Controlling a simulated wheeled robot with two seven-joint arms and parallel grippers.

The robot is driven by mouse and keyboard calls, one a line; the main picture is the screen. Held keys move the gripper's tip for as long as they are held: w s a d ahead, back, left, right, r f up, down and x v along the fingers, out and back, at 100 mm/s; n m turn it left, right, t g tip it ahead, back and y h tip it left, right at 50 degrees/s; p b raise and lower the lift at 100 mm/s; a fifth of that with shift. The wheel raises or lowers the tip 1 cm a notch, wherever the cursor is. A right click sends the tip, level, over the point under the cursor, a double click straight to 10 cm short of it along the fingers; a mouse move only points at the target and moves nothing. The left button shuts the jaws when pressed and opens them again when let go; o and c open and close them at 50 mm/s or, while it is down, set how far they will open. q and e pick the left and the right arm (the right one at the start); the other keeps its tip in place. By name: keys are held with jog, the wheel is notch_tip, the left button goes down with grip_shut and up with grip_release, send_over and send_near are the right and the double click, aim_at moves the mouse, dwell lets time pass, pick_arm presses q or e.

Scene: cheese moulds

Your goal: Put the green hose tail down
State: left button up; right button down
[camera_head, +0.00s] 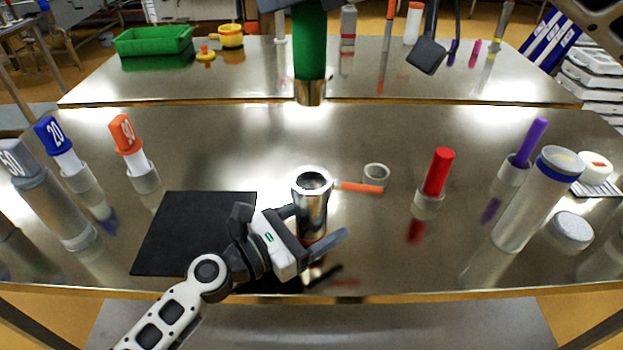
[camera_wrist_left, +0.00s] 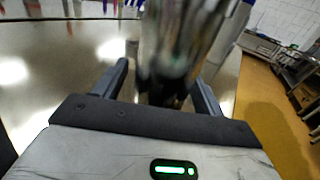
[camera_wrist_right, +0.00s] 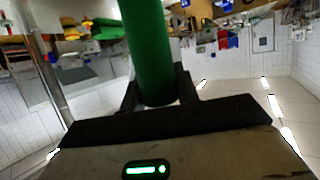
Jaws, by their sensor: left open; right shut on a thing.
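The green hose tail (camera_head: 309,45) hangs upright at the top middle of the head view, its metal end (camera_head: 310,93) pointing down, above the table. In the right wrist view my right gripper (camera_wrist_right: 160,92) is shut on its green part (camera_wrist_right: 150,45). My left gripper (camera_head: 318,252) is low over the front of the table, beside an upright metal fitting (camera_head: 312,205) with an open top. In the left wrist view the left fingers (camera_wrist_left: 160,85) are open with the blurred metal fitting (camera_wrist_left: 178,45) between them; I cannot tell whether they touch it.
A black mat (camera_head: 188,235) lies bare at left. Numbered blue (camera_head: 52,132), orange (camera_head: 124,134) and grey (camera_head: 15,158) pieces stand in holders. A red piece (camera_head: 438,172), a purple piece (camera_head: 532,142) and a clear cylinder (camera_head: 537,200) stand at right. An orange-handled ring (camera_head: 376,172) lies behind the fitting.

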pick_arm(q)
jog(key=c, duration=1.4)
jog(key=shift+o, duration=0.2)
pick_arm(e)
jog(key=shift+n+g+y, duration=0.5)
jog(key=shift+n+g, duration=0.2)
notch_tip(320, 180, down, 10)
jog(key=shift+s+f, duration=0.15)
jog(key=shift+f, duration=2.45)
jog(key=c, duration=1)
grip_release()
jog(key=shift+c, duration=0.2)
send_near(299, 90)
jog(key=f, duration=0.1)
jog(key=d+f, duration=0.1)
jog(key=f, duration=0.1)
jog(key=w+f, duration=0.1)
jog(key=shift+w+d+f, duration=0.15)
jog(key=shift+d+f, duration=0.15)
jog(key=shift+f, duration=0.05)
